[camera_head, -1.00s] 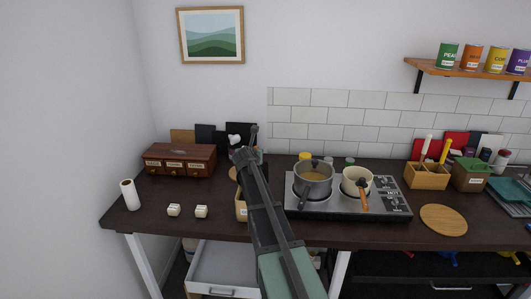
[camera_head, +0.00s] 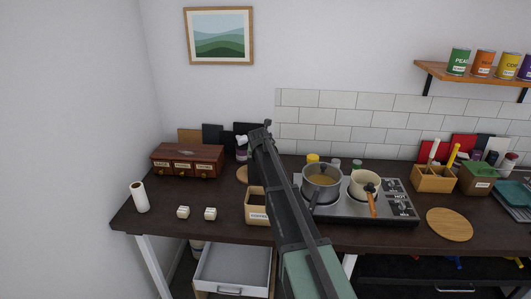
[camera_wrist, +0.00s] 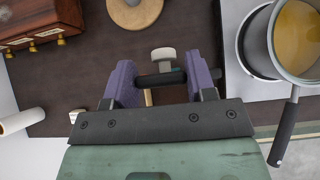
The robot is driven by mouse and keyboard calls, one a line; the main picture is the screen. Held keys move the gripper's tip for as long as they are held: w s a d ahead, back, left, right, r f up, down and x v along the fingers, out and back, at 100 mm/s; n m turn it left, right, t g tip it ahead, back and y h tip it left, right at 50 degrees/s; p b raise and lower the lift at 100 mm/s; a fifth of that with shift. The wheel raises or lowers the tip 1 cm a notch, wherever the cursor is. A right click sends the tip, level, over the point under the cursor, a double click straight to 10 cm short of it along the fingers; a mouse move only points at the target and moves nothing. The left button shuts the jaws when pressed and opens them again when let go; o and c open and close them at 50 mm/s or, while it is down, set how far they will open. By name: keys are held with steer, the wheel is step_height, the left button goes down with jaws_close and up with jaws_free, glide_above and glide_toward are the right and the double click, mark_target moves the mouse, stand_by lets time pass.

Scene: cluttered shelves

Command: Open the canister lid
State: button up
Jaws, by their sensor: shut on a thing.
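My gripper (camera_wrist: 160,80) shows in the wrist view with two purple finger pads, shut on a dark bar (camera_wrist: 160,79) that runs across between them. A pale rounded knob (camera_wrist: 164,55) sticks out just beyond the bar. I cannot tell whether these belong to the canister lid. In the head view, a labelled light-wood box (camera_head: 257,214) with a dark top stands at the counter's front, partly behind my arm. My fingers are hidden there by the arm. No canister lid can be made out for certain.
A grey pot (camera_head: 321,182) and a cream pot (camera_head: 364,184) stand on the hob, right of my arm. A wooden drawer box (camera_head: 187,160), a paper roll (camera_head: 139,197) and two white blocks stand left. A drawer (camera_head: 232,268) hangs open below. The counter's front left is mostly clear.

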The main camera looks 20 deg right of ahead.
steer(key=shift+s+f, duration=0.1)
steer(key=shift+s, duration=0.05)
steer(key=o, duration=1.3)
steer(key=p+v, duration=0.8)
steer(key=v, duration=0.3)
